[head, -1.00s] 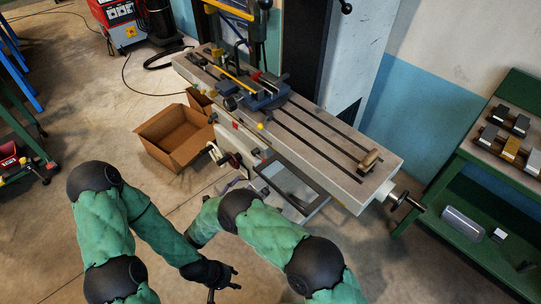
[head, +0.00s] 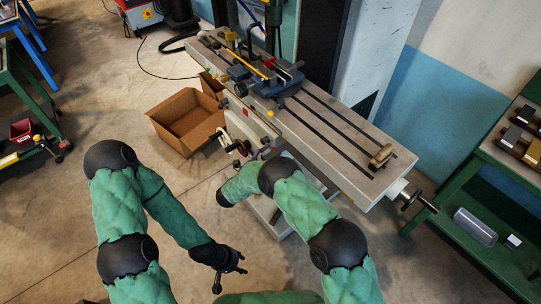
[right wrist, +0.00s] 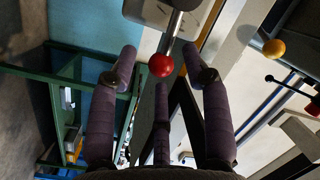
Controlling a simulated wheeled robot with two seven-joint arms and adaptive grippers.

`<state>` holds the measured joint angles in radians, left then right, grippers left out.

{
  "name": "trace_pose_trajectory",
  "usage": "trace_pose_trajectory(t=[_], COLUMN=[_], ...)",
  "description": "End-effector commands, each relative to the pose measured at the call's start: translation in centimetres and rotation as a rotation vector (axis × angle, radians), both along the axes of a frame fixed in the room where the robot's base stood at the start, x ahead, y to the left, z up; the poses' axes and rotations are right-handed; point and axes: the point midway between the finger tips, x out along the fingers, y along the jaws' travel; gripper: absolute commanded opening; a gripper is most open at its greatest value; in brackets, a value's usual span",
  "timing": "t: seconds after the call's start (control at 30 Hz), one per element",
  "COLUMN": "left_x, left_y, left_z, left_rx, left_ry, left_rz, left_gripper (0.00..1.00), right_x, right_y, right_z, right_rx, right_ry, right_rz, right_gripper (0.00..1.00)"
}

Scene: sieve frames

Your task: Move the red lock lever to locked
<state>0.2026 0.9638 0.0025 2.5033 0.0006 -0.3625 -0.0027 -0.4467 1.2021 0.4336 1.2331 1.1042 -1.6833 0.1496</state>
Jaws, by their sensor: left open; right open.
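The red lock lever's round red knob (right wrist: 161,65) shows in the right wrist view, on a metal rod that runs up to the machine. My right gripper (right wrist: 159,53) is open, with its two outer fingertips on either side of the knob and the third finger below it in the picture. I see no finger closed on the knob; the depth between them is hard to judge. In the head view the knob is not clear and the right gripper is hard to tell from the dark handles. My left gripper (head: 231,278) is open and empty, low over the floor.
The milling table (head: 330,135) carries a vise (head: 262,75). A yellow knob (head: 271,113) sits on its front side and shows in the right wrist view (right wrist: 273,48). A cardboard box (head: 187,120) stands left; a green bench (head: 455,185) stands right.

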Motion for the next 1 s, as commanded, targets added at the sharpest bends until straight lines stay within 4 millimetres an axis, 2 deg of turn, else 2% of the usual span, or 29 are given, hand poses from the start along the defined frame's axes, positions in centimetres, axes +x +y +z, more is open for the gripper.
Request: trace_pose_trajectory(t=[0.3,0.33,0.5,0.77,1.0], left_x=[0.0,0.0,0.0,0.0,0.0], left_y=[0.0,0.0,0.0,0.0,0.0], left_z=[0.0,0.0,0.0,-0.2,-1.7], left_rx=[0.000,0.000,0.000,0.000,0.000], left_ry=[0.000,0.000,0.000,0.000,0.000], left_rz=[0.000,0.000,0.000,0.000,0.000], left_gripper=[0.43,0.43,0.43,0.43,0.43], right_x=[0.3,0.3,0.2,0.2,0.2], right_y=[-0.2,-0.2,-0.2,-0.2,-0.2], right_z=[0.1,0.1,0.1,0.0,-0.9], right_rx=[-0.001,-0.001,0.000,0.004,0.050], right_ry=[-0.001,-0.001,-0.001,-0.006,-0.070], right_rz=[-0.001,-0.001,-0.001,0.000,-0.001], right_gripper=[0.49,0.46,0.00,0.00,0.00])
